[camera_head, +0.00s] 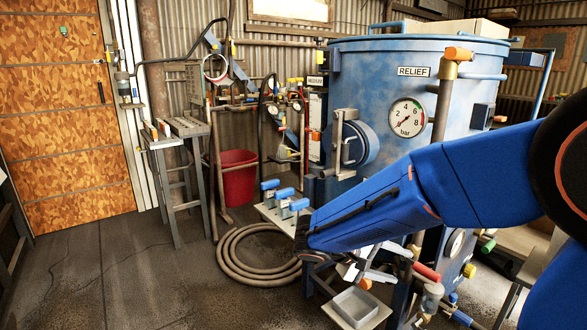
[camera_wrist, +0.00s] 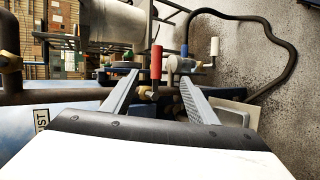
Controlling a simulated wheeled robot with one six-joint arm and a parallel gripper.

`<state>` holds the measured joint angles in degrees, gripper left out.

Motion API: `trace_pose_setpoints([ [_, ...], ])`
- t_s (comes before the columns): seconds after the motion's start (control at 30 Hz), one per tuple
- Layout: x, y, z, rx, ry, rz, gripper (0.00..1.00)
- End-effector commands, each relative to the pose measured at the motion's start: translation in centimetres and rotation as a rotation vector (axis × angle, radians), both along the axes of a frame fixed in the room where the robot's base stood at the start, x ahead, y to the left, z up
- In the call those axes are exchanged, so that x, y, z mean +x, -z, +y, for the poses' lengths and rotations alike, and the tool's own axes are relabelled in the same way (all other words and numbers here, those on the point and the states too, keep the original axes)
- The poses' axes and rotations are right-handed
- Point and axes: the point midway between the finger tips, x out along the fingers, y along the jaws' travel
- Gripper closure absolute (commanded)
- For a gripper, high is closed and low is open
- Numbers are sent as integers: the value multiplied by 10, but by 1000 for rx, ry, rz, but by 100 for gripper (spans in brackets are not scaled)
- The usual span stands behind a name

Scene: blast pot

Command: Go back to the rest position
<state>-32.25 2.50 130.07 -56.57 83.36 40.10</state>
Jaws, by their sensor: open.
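My gripper (camera_head: 386,262) is low in front of the blue pot (camera_head: 385,75), at the end of my blue arm. In the wrist view my gripper (camera_wrist: 160,82) has its two grey fingers spread, with nothing held between them. A red handle (camera_wrist: 156,62) stands upright beyond the fingertips, in line with the gap. It appears apart from both fingers, though the exact depth is hard to tell. The red handle (camera_head: 427,271) also shows just right of my gripper in the head view.
Three blue-handled valves (camera_head: 284,197) stand left of my forearm. A grey tray (camera_head: 356,306) lies below my gripper. A coiled hose (camera_head: 250,262) lies on the floor near a red bucket (camera_head: 238,178). The pot bears a gauge (camera_head: 406,117). Floor at left is clear.

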Motion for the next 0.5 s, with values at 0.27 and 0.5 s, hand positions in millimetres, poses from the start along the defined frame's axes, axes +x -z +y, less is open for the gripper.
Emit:
trace_pose_setpoints([
  [0.27, -67, 0, -46, 264, 107, 56, 47],
  [0.5, -119, 3, -61, 497, 152, 52, 47],
])
